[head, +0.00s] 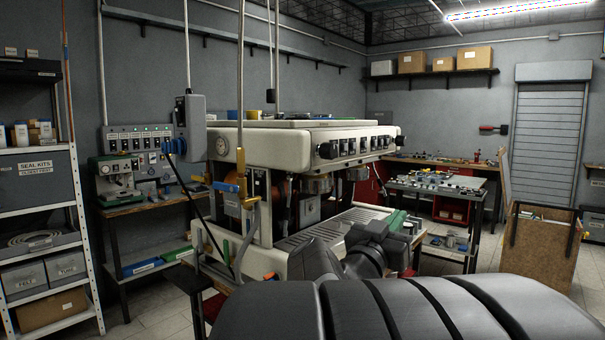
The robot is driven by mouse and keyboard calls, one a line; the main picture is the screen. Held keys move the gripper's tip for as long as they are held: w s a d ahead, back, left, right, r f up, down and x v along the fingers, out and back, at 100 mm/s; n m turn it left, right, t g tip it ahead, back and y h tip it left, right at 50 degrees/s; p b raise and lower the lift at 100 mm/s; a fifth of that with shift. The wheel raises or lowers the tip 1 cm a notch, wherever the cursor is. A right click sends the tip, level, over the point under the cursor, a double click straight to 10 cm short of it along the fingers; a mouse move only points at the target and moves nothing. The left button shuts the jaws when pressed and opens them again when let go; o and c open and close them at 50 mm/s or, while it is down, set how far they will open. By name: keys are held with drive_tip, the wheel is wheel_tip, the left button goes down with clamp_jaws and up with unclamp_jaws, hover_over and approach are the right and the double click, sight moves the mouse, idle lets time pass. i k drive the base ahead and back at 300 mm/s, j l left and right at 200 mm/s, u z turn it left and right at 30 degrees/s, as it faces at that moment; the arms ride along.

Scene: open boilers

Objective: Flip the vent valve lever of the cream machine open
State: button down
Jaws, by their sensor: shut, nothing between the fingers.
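A blue lever (223,187) sticks out to the left of this fitting, roughly level. No label shows which valve is the vent valve. My dark arm fills the bottom right, and its wrist part reaches in front of the drip tray. My gripper's fingers cannot be made out; they are hidden or out of view.
A white shelf rack (88,235) stands at the far left. A workbench with a control box (138,140) is behind the machine's left end. A black cable hangs by the machine's left side. A tool cart (440,187) and a brown board (541,245) stand at right.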

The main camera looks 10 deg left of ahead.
sight(195, 178)
drive_tip(key=u, duration=2.05)
drive_tip(key=i, duration=2.55)
drive_tip(key=i+z, duration=0.1)
drive_tip(key=z, duration=1.95)
